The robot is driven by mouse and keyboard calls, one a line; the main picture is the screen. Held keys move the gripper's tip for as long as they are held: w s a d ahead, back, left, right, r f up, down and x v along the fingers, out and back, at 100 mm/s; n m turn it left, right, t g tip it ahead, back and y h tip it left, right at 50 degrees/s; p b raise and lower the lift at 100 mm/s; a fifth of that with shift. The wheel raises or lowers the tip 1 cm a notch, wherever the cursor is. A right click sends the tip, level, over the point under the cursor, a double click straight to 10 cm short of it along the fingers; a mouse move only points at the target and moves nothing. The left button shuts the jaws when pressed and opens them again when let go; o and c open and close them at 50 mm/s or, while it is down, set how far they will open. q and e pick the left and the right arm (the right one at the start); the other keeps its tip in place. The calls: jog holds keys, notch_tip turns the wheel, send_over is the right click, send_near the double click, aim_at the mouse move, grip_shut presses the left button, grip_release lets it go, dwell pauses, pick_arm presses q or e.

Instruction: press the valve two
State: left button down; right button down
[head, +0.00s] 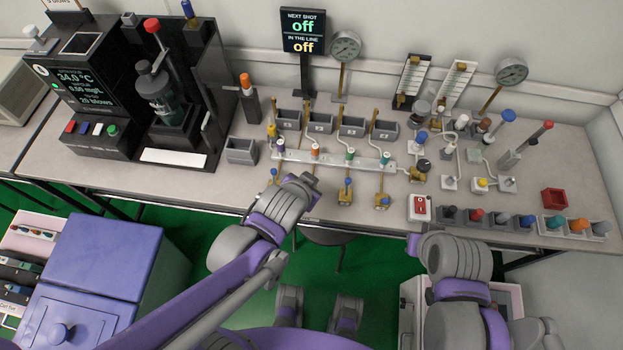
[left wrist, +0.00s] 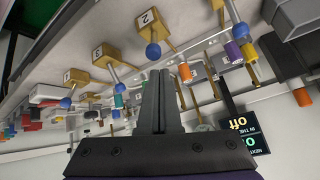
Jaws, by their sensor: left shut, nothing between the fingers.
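Valve two is a brass block marked 2 (left wrist: 147,20) with a blue ball (left wrist: 153,51) on its stem, at the top of the left wrist view. In the head view my left gripper (head: 308,180) covers most of it at the bench's front edge. The shut, empty fingertips (left wrist: 160,73) appear just below the blue ball in the left wrist view; I cannot tell if they touch. Valve three (left wrist: 97,52) and valve four (left wrist: 67,77) show beside it. My right gripper (head: 413,244) hangs low before the bench, its fingers unclear.
A white manifold (head: 333,157) with coloured knobs lies behind the valves. A red switch box (head: 420,208) and several coloured knobs stand to the right. A black tester (head: 125,95) stands at the left. The display (head: 303,31) reads off twice.

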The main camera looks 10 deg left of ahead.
pick_arm(q)
jog(key=shift+r+p, duration=0.4)
jog(key=shift+r, duration=0.15)
jog(key=shift+w+d+r, duration=0.1)
jog(key=shift+w+r, duration=0.05)
jog(key=shift+w, duration=0.1)
jog(key=w+d+r+p+v, duration=0.1)
jog(key=p+v, duration=0.2)
jog(key=v, duration=0.6)
jog(key=shift+d+p, duration=0.25)
jog(key=shift+p, duration=0.15)
jog(key=shift+r, duration=0.15)
